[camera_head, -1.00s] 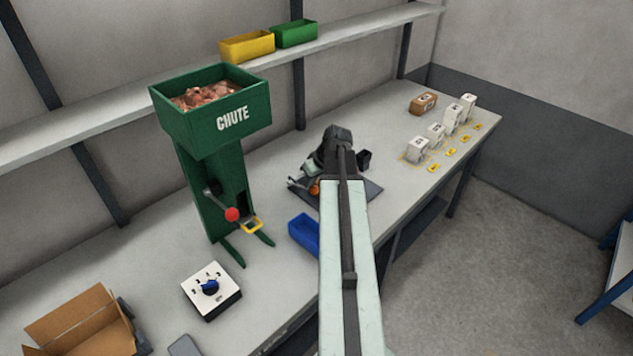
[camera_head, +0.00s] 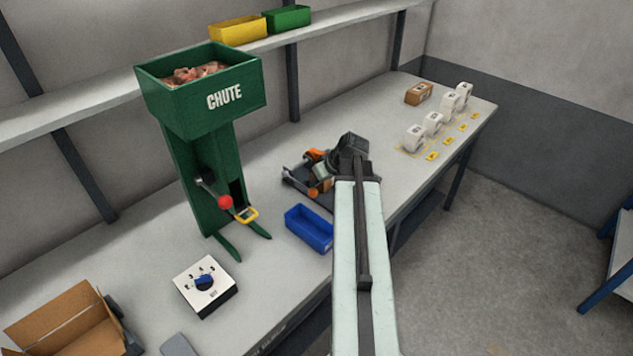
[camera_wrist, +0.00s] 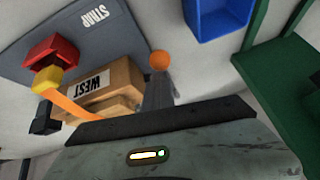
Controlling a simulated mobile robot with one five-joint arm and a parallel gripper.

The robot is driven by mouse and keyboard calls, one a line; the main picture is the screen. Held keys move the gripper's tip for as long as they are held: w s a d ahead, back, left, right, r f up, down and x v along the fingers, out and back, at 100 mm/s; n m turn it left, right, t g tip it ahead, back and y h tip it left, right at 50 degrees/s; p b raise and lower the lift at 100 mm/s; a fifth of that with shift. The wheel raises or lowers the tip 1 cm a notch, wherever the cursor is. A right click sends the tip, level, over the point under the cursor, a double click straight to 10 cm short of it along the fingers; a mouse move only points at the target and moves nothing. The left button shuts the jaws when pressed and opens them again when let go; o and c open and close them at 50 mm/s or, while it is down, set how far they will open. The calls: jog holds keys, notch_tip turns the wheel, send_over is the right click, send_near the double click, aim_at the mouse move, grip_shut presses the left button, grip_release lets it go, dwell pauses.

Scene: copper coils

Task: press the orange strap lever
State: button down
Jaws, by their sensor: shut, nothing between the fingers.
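In the wrist view a round orange knob (camera_wrist: 160,61) shows at centre, just beyond a grey tapered shape that looks like my shut fingers (camera_wrist: 160,82). I cannot tell whether they touch. A brown box (camera_wrist: 122,78) marked WEST lies left of it, with an orange band (camera_wrist: 75,108) at its near left side. They are by a grey plate (camera_wrist: 75,25) marked STRAP. In the head view my dark gripper (camera_head: 350,150) is at the right of the strap station, where orange parts (camera_head: 314,155) show; the gripper and arm hide some of it.
A blue bin (camera_head: 309,228) stands in front of the station. The green chute (camera_head: 200,120), with a red-knobbed lever (camera_head: 225,202), is to its left. A dial box (camera_head: 206,285) and open carton (camera_head: 68,328) are nearer. Several white boxes (camera_head: 433,122) stand at the back right.

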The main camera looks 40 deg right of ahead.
jog(key=w+r+p+v, duration=0.1)
jog(key=p+v, duration=1)
jog(key=shift+w+d+r, duration=0.2)
jog(key=shift+d, duration=0.2)
dwell(0.4)
